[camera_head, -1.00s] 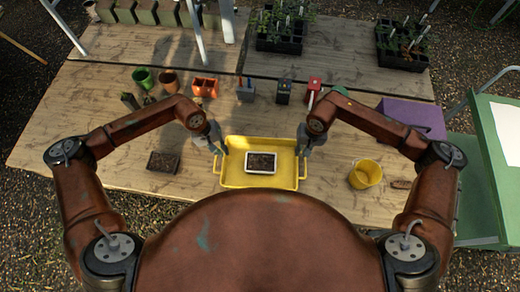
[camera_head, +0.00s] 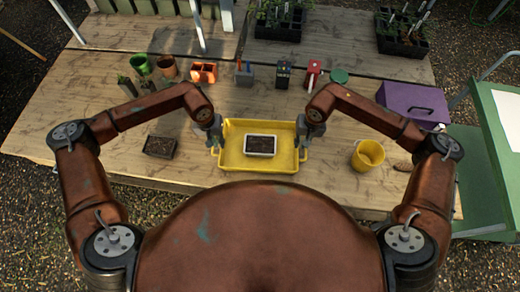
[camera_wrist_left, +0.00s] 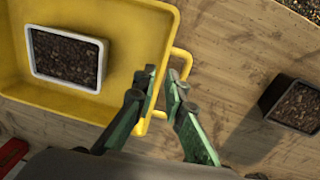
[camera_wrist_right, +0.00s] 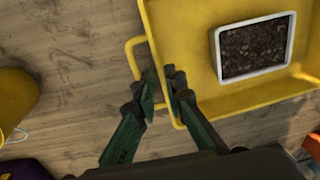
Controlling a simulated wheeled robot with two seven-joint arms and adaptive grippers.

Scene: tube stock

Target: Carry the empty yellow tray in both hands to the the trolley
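The yellow tray (camera_head: 285,133) lies on the wooden table and is not empty: a white-rimmed seed tray of dark soil (camera_head: 261,145) sits in it. My left gripper (camera_head: 214,149) is at the tray's left handle, which shows in the left wrist view (camera_wrist_left: 187,58). Its fingers (camera_wrist_left: 165,77) are a little apart. My right gripper (camera_head: 305,146) is at the right handle, which shows in the right wrist view (camera_wrist_right: 128,58). Its fingers (camera_wrist_right: 161,76) have a narrow gap. No firm hold on either handle is visible. The green trolley (camera_head: 470,160) stands right of the table.
A yellow bucket (camera_head: 368,155) stands right of the tray, and a purple box (camera_head: 412,103) behind it. A dark soil tray (camera_head: 160,147) lies to the left. Pots and small coloured items, such as an orange block (camera_head: 203,72), line the table behind.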

